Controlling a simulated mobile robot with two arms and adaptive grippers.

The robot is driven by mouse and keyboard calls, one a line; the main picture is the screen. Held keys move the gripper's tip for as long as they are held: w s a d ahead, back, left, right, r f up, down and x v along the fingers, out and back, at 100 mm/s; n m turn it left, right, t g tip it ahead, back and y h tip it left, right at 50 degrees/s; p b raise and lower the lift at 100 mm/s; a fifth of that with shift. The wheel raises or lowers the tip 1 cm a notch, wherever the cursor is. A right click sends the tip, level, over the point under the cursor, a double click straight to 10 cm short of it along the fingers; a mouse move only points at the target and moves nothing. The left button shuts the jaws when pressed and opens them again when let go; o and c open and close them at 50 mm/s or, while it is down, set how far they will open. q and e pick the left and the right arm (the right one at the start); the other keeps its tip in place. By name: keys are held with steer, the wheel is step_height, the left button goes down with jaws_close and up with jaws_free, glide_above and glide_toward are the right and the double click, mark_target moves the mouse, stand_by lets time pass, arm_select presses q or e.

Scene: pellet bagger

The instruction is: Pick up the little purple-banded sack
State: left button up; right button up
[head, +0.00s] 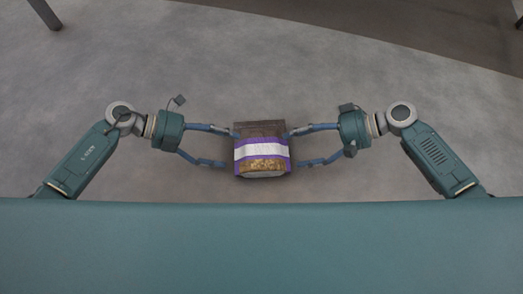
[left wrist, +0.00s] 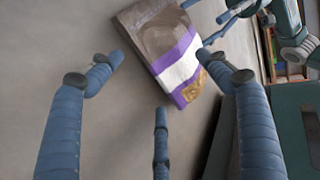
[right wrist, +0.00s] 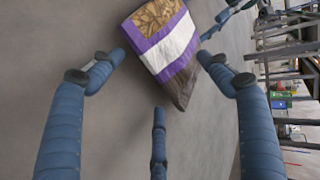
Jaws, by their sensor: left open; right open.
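The little sack (head: 262,151) is brown with a white band edged in purple and a golden-brown patch at its near end. It is between my two grippers in the head view. It also shows in the left wrist view (left wrist: 178,62) and the right wrist view (right wrist: 166,42), beyond the fingertips. My left gripper (head: 226,147) is open at the sack's left side. My right gripper (head: 294,147) is open at its right side. Fingertips of both are close to the sack's edges; I cannot tell whether any touch. What lies directly under the sack is hidden.
Grey floor (head: 330,60) is clear around the sack. My own teal body fills the bottom of the head view. A dark leg (head: 45,12) stands at the far left. Racks and small coloured containers (right wrist: 281,101) show at the right of the right wrist view.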

mark_target(240, 147)
arm_select(q)
steer(key=shift+x, duration=1.55)
arm_select(e)
steer(key=shift+x, duration=1.45)
arm_select(q)
steer(key=shift+a, duration=0.1)
steer(key=c, duration=1.6)
arm_select(e)
steer(key=c, duration=1.6)
arm_select(q)
steer(key=shift+c, duration=0.4)
arm_select(e)
steer(key=shift+c, duration=0.2)
arm_select(q)
steer(key=shift+r, duration=0.1)
arm_select(e)
steer(key=shift+w, duration=0.1)
